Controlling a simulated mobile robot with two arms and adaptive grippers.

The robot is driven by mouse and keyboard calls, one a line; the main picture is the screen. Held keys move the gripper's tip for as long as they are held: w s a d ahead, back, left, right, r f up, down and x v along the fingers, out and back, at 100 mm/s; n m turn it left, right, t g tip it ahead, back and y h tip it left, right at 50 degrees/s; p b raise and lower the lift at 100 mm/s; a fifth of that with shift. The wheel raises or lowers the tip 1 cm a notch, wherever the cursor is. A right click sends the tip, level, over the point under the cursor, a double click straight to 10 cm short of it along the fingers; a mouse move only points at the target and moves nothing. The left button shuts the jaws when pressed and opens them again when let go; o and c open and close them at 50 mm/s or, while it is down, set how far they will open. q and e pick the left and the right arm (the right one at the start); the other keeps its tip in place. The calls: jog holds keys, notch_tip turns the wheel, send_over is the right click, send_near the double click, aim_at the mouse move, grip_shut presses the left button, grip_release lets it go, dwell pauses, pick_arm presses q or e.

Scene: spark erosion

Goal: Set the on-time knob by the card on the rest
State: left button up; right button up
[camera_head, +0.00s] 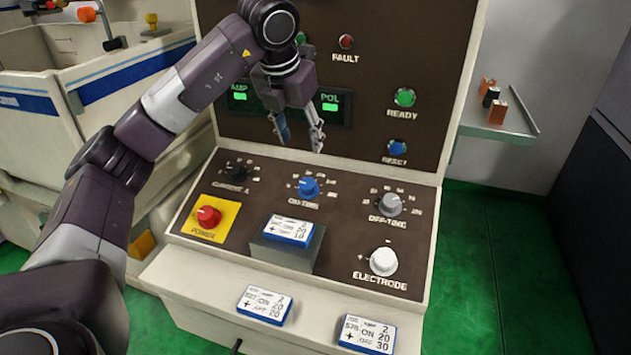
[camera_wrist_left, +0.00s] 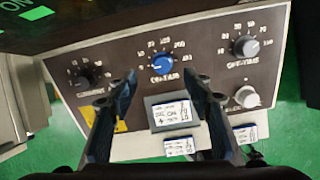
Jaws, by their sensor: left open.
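The blue on-time knob (camera_head: 308,187) sits in the middle of the sloped panel, with a printed scale around it. It also shows in the left wrist view (camera_wrist_left: 163,64), between and beyond the fingers. A white card with a blue edge (camera_head: 288,230) lies on the grey rest (camera_head: 270,252) below the knob; its print is too small to read surely. My left gripper (camera_head: 299,142) is open and empty, above the panel and apart from the knob. The fingers also show in the left wrist view (camera_wrist_left: 160,85). My right gripper is not in view.
A grey off-time knob (camera_head: 389,204), white electrode knob (camera_head: 383,261), black current knob (camera_head: 238,169) and red power knob (camera_head: 208,216) surround the rest and on-time knob. Two more cards (camera_head: 264,305) (camera_head: 367,333) lie on the front ledge. A side shelf (camera_head: 500,130) holds small blocks.

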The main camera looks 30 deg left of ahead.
pick_arm(q)
jog(key=b, duration=0.6)
send_near(307, 183)
jog(key=f, duration=0.1)
jog(key=p+x, duration=0.1)
jog(key=x, duration=0.7)
jog(key=shift+w+p, duration=0.2)
jog(key=shift+p, duration=0.15)
jog(key=c, duration=1.1)
jog(key=shift+c, duration=0.2)
